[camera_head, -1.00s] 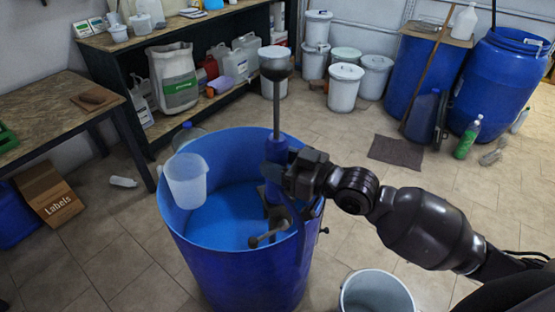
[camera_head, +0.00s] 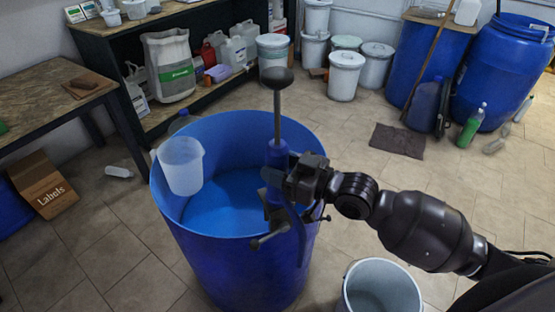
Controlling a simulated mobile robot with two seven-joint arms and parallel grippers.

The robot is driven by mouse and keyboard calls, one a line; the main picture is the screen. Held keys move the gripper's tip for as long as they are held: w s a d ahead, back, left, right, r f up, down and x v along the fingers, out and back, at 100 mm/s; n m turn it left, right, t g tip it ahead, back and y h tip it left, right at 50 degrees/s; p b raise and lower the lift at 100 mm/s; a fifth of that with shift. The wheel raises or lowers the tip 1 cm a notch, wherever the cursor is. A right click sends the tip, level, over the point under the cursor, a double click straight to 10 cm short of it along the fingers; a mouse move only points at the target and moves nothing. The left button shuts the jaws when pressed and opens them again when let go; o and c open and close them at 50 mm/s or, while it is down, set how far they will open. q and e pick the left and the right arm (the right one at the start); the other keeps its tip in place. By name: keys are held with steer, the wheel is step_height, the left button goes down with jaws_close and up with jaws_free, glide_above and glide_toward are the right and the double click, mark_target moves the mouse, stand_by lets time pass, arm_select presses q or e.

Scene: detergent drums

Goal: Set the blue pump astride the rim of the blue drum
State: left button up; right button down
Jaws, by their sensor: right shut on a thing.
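The blue drum (camera_head: 225,265) stands open on the floor at the middle left. The blue pump (camera_head: 278,155) is upright at the drum's right side, with a dark rod and round knob (camera_head: 277,78) on top. My right gripper (camera_head: 285,180) is shut on the pump's body from the right. Whether the pump straddles or rests on the rim cannot be told. My left gripper is not in view.
A translucent beaker (camera_head: 181,166) is at the drum's left rim. A grey bucket (camera_head: 381,290) stands close in front, right of the drum. A table (camera_head: 50,85), a shelf (camera_head: 150,45) and other blue drums (camera_head: 500,75) stand around.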

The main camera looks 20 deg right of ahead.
mark_target(278, 198)
steer(key=shift+f+b, duration=1.1)
steer(key=shift+f, duration=1.05)
steer(key=shift+f+b, duration=0.3)
steer(key=shift+f, duration=0.35)
step_height(278, 198, down, 2)
steer(key=shift+b, duration=0.55)
steer(key=shift+f+b, duration=0.5)
steer(key=shift+f, duration=0.55)
steer(key=shift+c, duration=2.4)
jaws_free()
steer(key=shift+o, duration=0.2)
steer(key=shift+f, duration=0.25)
steer(key=v, duration=1)
steer(key=shift+s+d+r, duration=0.2)
steer(key=shift+s, duration=0.15)
